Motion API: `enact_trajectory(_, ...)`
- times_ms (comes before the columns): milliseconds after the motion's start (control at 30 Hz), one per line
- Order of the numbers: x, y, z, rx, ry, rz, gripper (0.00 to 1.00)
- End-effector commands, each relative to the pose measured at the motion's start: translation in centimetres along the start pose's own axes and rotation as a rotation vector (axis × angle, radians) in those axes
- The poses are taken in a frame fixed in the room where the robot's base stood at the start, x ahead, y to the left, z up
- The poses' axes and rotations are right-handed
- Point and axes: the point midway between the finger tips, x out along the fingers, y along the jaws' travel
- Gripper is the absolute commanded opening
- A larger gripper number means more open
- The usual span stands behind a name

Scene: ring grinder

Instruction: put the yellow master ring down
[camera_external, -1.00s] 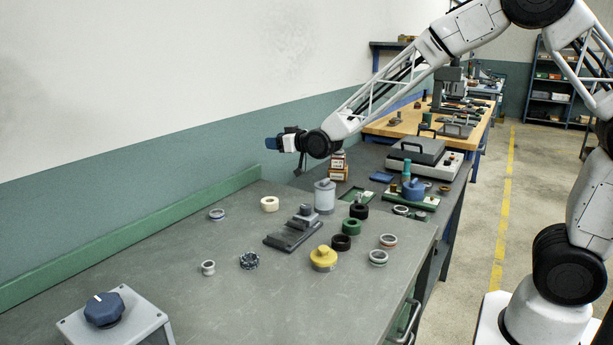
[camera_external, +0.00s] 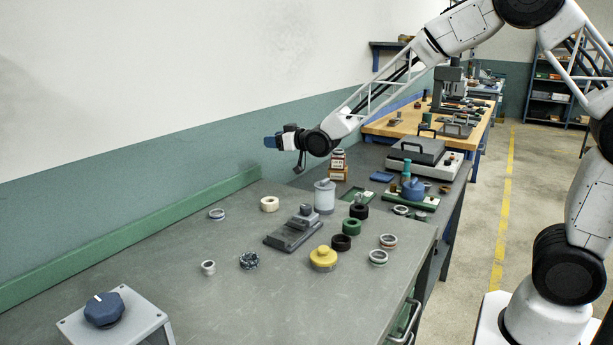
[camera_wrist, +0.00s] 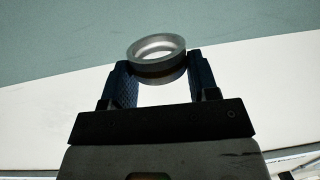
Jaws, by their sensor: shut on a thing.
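My gripper (camera_external: 270,142) is high over the far left part of the bench, pointing left toward the wall. In the wrist view my gripper (camera_wrist: 162,76) is shut on a grey metal ring (camera_wrist: 157,52) with a dark brownish lower side, held between the two blue pads. This ring does not look yellow there, and I cannot make it out in the external view. A yellow round piece with a knob (camera_external: 323,259) stands on the grey bench (camera_external: 200,310), well below and apart from my gripper.
Several loose rings lie on the bench, among them a cream ring (camera_external: 269,204), a dark speckled ring (camera_external: 249,260) and a green ring (camera_external: 351,227). A grey block fixture (camera_external: 292,235) stands mid-bench. A grey box with a blue knob (camera_external: 104,309) is at front left.

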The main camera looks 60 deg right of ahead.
Motion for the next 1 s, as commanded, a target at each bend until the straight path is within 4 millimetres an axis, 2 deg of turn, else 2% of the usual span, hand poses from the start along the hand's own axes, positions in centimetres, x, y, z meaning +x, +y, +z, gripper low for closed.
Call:
enact_trajectory(300, 1.9, 1.7, 0.1, -0.020, 0.000, -0.124, 0.28)
enact_trajectory(567, 3.0, 2.8, 1.1, -0.039, -0.001, -0.258, 0.28)
enact_trajectory(767, 3.6, 3.9, 2.4, -0.058, -0.001, -0.383, 0.28)
enact_trajectory(1000, 3.7, 5.3, 4.9, -0.082, 0.000, -0.553, 0.28)
